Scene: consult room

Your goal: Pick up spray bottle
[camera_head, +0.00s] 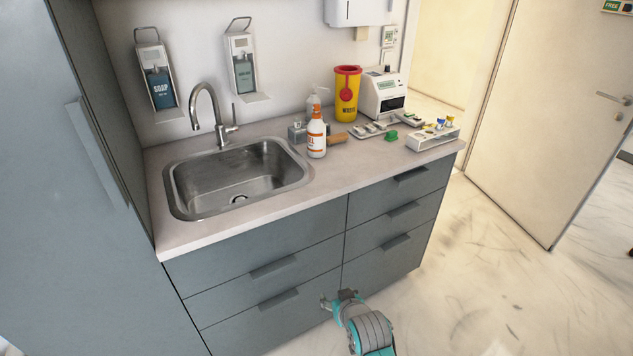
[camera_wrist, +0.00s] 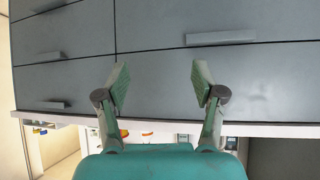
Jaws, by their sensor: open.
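A white spray bottle (camera_head: 316,140) with an orange label and orange neck stands upright on the counter, just right of the sink. My gripper (camera_head: 340,298) is low in front of the drawer fronts, below the counter top and well apart from the bottle. In the wrist view, my gripper (camera_wrist: 158,78) is open and empty, with its two fingers spread before the grey drawers.
The steel sink (camera_head: 240,178) and its tap (camera_head: 211,110) lie left of the bottle. A yellow waste bin (camera_head: 346,95), a white device (camera_head: 382,95), a green item (camera_head: 391,136) and a tube rack (camera_head: 433,138) stand to the right. The counter's front edge (camera_head: 330,190) overhangs the drawers.

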